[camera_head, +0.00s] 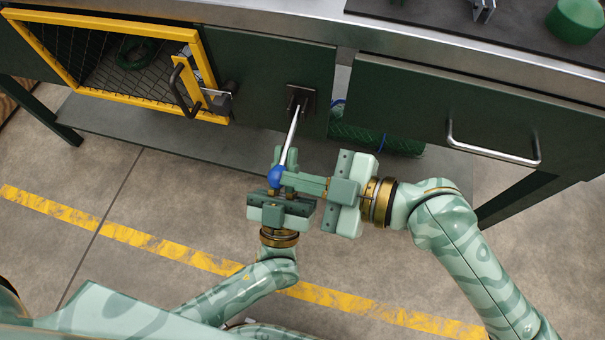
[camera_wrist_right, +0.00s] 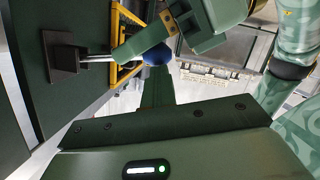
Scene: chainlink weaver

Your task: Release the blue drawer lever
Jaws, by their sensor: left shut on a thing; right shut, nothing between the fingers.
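The lever is a silver rod (camera_head: 291,137) with a blue ball knob (camera_head: 275,176), sticking out from a dark square mount (camera_head: 298,98) on a green drawer front. In the right wrist view the blue knob (camera_wrist_right: 158,54) is partly hidden by fingers. My left gripper (camera_head: 285,158) comes from below and is shut on the lever by the knob. My right gripper (camera_head: 284,180) comes from the right and is shut and empty, its fingertips at the knob; I cannot tell whether they touch it. In the right wrist view its fingers (camera_wrist_right: 158,88) point up at the knob.
A yellow-framed mesh door (camera_head: 60,65) with a dark handle is left of the lever. A green drawer (camera_head: 410,100) with a silver handle (camera_head: 495,155) is on the right. A green mesh roll (camera_head: 375,138) lies on the lower shelf. The floor in front is clear.

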